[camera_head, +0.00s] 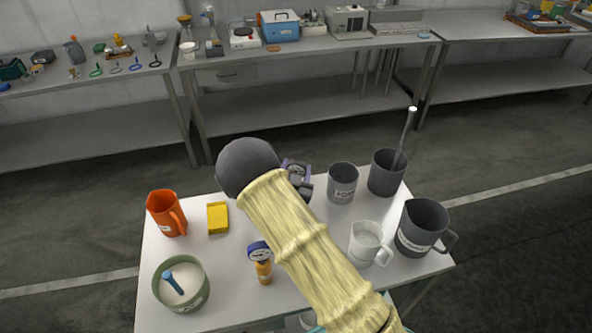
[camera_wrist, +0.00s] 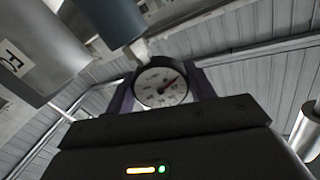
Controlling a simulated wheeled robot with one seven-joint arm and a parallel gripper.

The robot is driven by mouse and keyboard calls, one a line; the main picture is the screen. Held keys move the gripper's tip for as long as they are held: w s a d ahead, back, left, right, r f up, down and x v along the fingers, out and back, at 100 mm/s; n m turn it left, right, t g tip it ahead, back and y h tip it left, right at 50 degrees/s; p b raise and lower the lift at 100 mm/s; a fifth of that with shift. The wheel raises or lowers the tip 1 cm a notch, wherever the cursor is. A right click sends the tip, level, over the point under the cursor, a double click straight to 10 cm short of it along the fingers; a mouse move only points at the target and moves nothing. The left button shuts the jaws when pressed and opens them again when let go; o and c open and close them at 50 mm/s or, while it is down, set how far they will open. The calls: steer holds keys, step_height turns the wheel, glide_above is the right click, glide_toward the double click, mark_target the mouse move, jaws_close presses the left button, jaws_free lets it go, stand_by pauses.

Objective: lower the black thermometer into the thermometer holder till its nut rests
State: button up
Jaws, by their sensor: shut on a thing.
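My gripper (camera_head: 298,180) is at the far middle of the white table, beside the grey FOAM-labelled pot. The dial also shows small in the head view (camera_head: 295,170). The thermometer's stem, its nut and whatever is below them are hidden. I cannot make out an empty thermometer holder. A blue-rimmed dial (camera_head: 260,251) stands over an orange-yellow body (camera_head: 264,272) nearer the table's front, left of my sleeved arm.
The FOAM-labelled pot (camera_head: 343,187) and a dark pot (camera_head: 384,178) with a leaning rod stand right of my gripper. A grey jug (camera_head: 421,232) and white jug (camera_head: 366,242) stand nearer. An orange jug (camera_head: 162,215), yellow block (camera_head: 217,217) and green bowl (camera_head: 192,300) are at left.

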steer(key=o, duration=1.1)
steer(key=shift+r+b, duration=1.05)
steer(key=shift+r, duration=3.95)
steer(key=s+d+f+n+g+y, duration=0.1)
steer(key=s+d+f+g+y, duration=0.1)
steer(key=s+d+g, duration=0.45)
steer(key=s+d+n+g, duration=0.1)
steer(key=s+d+g, duration=0.3)
steer(key=s, duration=0.6)
steer(key=s+d+n+g, duration=0.2)
steer(key=s+d+g, duration=0.2)
steer(key=s+d, duration=0.3)
steer(key=s, duration=0.3)
steer(key=shift+s+d+f+g, duration=0.2)
steer(key=shift+s+f+g, duration=0.05)
steer(key=shift+s+g, duration=0.1)
